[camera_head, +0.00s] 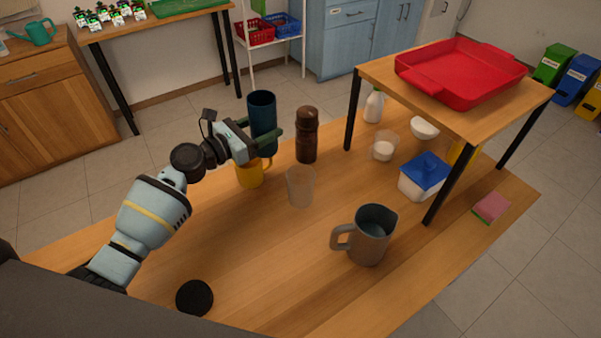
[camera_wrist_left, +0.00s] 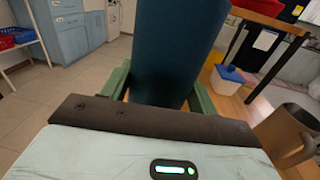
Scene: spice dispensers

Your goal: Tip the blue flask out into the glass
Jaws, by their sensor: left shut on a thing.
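The blue flask (camera_head: 262,112) is a tall dark blue cylinder, upright in the head view. My left gripper (camera_head: 266,143) is shut on its lower part, with a green finger on each side. In the left wrist view the flask (camera_wrist_left: 172,50) stands between the fingers and fills the middle. Its lower end is partly hidden behind the gripper and a yellow mug, so I cannot tell whether it touches the table. The clear glass (camera_head: 300,186) stands upright on the table, to the right of and nearer than the flask. My right gripper is not in view.
The yellow mug (camera_head: 251,173) is just below my left gripper. A brown bottle (camera_head: 307,135) stands right of the flask. A grey pitcher (camera_head: 370,236) is nearer, right of the glass. A black disc (camera_head: 194,298) lies in front. A raised shelf (camera_head: 450,105) holds a red tray (camera_head: 462,72).

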